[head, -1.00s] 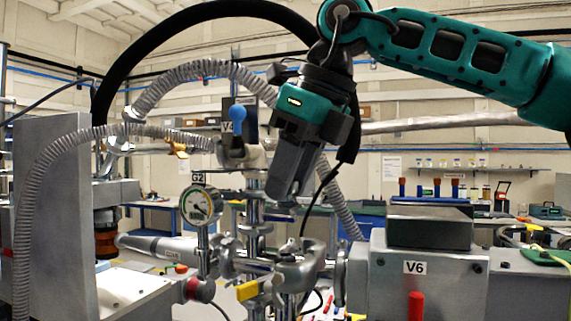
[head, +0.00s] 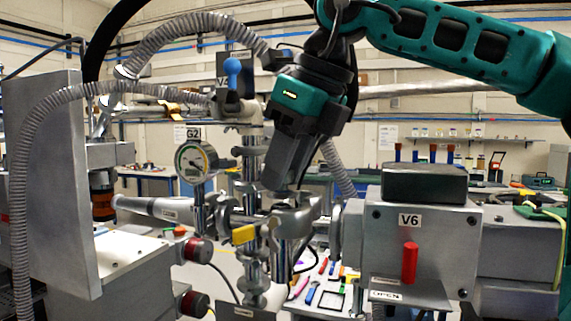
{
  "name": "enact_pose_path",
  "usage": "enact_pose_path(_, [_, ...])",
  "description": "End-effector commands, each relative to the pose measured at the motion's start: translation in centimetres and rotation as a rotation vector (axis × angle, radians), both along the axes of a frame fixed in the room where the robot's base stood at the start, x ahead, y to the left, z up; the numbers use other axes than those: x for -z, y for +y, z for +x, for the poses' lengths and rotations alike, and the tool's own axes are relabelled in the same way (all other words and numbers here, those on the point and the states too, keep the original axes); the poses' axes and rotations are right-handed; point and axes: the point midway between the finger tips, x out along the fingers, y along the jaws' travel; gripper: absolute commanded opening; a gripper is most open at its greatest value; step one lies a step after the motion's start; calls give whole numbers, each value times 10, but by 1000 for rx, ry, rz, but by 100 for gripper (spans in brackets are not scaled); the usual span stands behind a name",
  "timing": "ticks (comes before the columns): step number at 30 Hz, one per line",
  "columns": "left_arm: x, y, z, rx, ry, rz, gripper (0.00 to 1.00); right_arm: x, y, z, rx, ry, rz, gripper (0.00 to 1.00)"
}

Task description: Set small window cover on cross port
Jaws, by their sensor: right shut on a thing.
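My right gripper (head: 280,184) points down from the teal arm at the upper right. It is shut, with its fingertips just above the metal cross port (head: 292,218) in the middle of the pipework. The small window cover is hidden or too small to make out at the fingertips. I cannot tell whether the fingertips touch the port. My left gripper is not in view.
A gauge marked G2 (head: 196,160) and a blue-handled valve (head: 233,72) stand left of the gripper. The V6 valve box (head: 415,245) with a red handle is close on the right. Ribbed hoses (head: 185,32) arch above. Tools lie on a white surface (head: 322,272) below.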

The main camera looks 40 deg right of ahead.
Motion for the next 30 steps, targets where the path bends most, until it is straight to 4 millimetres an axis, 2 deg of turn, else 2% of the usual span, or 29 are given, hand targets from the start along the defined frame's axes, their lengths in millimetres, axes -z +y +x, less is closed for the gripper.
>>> enact_pose_path(30, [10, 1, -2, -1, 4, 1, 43, 11, 0, 0, 0, -1, 0, 2])
